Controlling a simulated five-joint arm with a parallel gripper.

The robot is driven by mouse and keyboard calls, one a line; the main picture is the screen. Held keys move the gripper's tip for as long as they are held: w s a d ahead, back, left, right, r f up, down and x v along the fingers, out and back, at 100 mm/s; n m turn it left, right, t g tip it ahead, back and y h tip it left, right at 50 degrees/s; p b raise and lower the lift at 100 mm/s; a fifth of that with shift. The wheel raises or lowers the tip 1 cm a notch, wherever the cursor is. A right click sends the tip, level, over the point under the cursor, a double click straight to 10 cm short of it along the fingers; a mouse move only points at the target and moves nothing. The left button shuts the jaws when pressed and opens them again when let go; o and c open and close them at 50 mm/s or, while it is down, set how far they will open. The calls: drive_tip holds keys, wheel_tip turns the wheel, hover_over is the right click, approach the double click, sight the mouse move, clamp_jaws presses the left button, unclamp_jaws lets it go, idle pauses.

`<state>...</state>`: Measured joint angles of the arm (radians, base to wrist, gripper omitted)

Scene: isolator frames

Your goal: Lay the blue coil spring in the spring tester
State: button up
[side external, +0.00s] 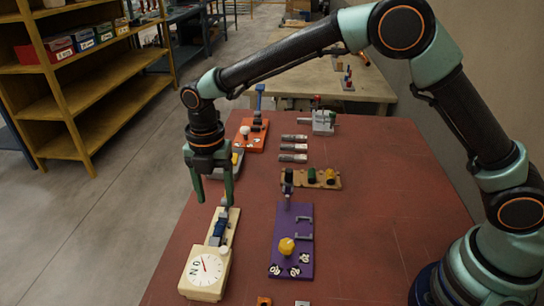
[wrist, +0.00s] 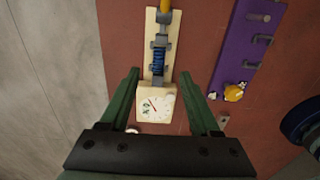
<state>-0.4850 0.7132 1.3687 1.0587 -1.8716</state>
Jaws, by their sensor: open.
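The spring tester (side external: 193,287) is a cream board with a round white dial at its near end; it also shows in the wrist view (wrist: 140,91). The blue coil spring (wrist: 159,62) lies lengthwise on the tester, between grey blocks in line with the dial. In the side view the spring (side external: 219,229) is small and partly hard to make out. My gripper (side external: 213,202) points down above the tester. Its two green fingers are open and apart, with nothing between them. In the wrist view the fingers (wrist: 159,75) stand on either side of the tester, clear of the spring.
A purple fixture (side external: 283,219) with a yellow knob stands right of the tester. Behind are an orange fixture (side external: 243,144), a tan block (side external: 327,184) with coloured pieces, several grey parts (side external: 293,147) and a grey vise (side external: 323,122). Red tabletop (side external: 390,215) at the right is mostly clear.

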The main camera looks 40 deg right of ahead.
wheel_tip(320, 180, up, 4)
drive_tip(key=shift+f, duration=0.15)
idle(0.3)
drive_tip(key=s+d+r+m+t, duration=0.1)
drive_tip(key=s+d+r+m, duration=0.2)
drive_tip(key=d+r+m, duration=0.35)
drive_tip(key=s+d+r+m+t, duration=0.2)
drive_tip(key=s+d+r+m, duration=0.1)
drive_tip(key=d+r+m, duration=0.3)
drive_tip(key=s+d+f+m+t, duration=0.1)
drive_tip(key=s+d+m+t, duration=0.1)
drive_tip(key=s+d+m, duration=0.8)
drive_tip(key=d+m, duration=0.1)
drive_tip(key=m, duration=0.3)
drive_tip(key=shift+f+t, duration=0.25)
drive_tip(key=shift+t, duration=0.05)
